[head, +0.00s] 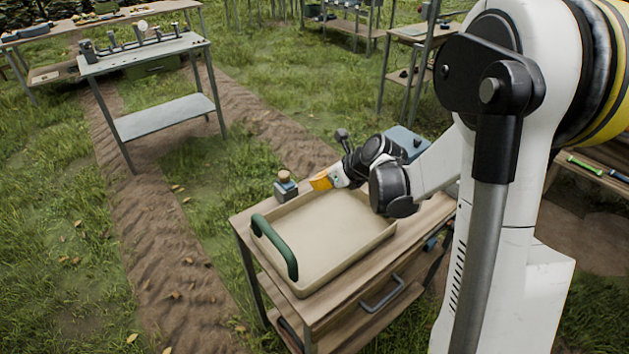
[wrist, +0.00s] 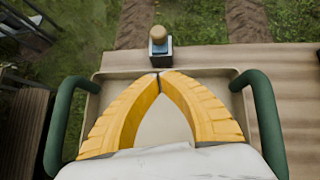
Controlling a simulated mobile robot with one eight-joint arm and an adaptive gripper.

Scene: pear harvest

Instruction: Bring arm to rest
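My arm reaches down from the upper right in the head view, and its end is over the wooden cart. My gripper (wrist: 160,78) has two yellow fingers. In the wrist view their tips meet, with nothing visible between them. In the head view the gripper (head: 318,181) shows as a small yellow end above the back part of a beige tray (head: 300,290). The tray has green handles (head: 273,245) and looks empty where I can see it. The tray and both handles (wrist: 57,125) also show in the wrist view, below the fingers.
A small grey-blue block with a tan knob (head: 286,186) stands on the wooden cart (head: 340,310) just beyond the tray. A blue box (head: 405,140) stands behind my forearm. A grey metal table (head: 145,55) stands at the upper left. Grass and a dirt path (head: 165,240) lie left of the cart.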

